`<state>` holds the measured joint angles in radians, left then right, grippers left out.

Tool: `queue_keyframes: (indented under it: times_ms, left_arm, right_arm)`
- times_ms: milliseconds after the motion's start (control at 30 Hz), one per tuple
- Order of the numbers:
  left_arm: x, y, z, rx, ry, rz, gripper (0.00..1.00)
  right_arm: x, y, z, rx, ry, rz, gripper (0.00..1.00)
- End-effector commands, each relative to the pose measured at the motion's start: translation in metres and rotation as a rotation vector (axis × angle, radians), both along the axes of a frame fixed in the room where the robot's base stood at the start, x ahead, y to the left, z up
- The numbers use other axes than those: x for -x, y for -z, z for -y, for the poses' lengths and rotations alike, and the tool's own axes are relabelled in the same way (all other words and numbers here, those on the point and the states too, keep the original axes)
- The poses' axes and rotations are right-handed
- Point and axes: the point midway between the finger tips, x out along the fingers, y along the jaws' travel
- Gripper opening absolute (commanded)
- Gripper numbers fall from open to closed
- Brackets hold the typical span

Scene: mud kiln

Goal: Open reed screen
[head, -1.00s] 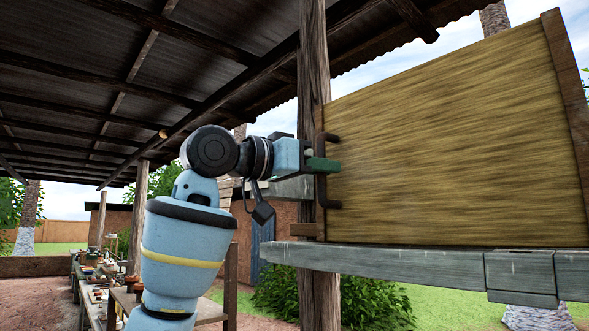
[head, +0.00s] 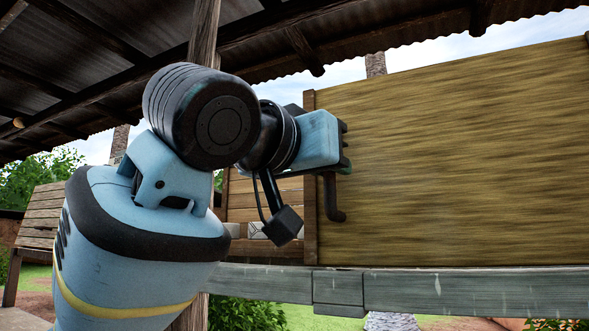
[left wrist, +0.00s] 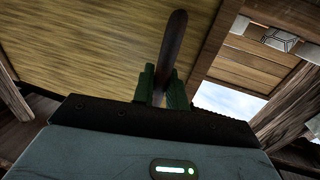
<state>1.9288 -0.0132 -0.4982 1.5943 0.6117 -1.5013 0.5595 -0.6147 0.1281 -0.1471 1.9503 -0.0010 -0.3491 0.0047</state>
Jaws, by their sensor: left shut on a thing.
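The reed screen (head: 460,150) is a straw-coloured panel with a wooden edge strip, standing upright above a grey rail (head: 440,291). Its dark bent handle (head: 333,203) is near its left edge. My left gripper (head: 344,160) is at that handle, its fingers mostly hidden behind my wrist. In the left wrist view, the green fingers (left wrist: 164,90) are closed around the handle (left wrist: 173,45), with the reed surface (left wrist: 90,50) behind. To the left of the screen's edge there is an opening with wooden slats inside. My right gripper is not in view.
Pale blocks (head: 258,230) sit inside the opening. A wooden post (head: 203,35) stands behind my left arm, under a corrugated roof (head: 110,40). A slatted wooden structure (head: 40,215) is at the far left.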

Motion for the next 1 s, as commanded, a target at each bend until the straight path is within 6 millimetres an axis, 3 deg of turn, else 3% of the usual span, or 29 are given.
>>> queue_keyframes:
  times_ms: [467,500,633,1000]
  left_arm:
    - [0.0029,-0.0001,0.0076,0.0,-0.001,-0.001,0.0]
    - [0.0029,-0.0002,0.0076,0.001,-0.001,-0.001,0.15]
    - [0.0029,-0.0002,0.0073,0.001,-0.001,-0.001,0.32]
    - [0.0075,-0.0006,0.004,0.001,0.0,0.001,0.33]
  right_arm:
    - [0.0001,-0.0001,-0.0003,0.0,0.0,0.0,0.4]
    - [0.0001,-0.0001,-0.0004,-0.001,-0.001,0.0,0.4]
    - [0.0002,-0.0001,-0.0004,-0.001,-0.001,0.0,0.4]
    - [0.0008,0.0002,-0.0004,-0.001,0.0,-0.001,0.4]
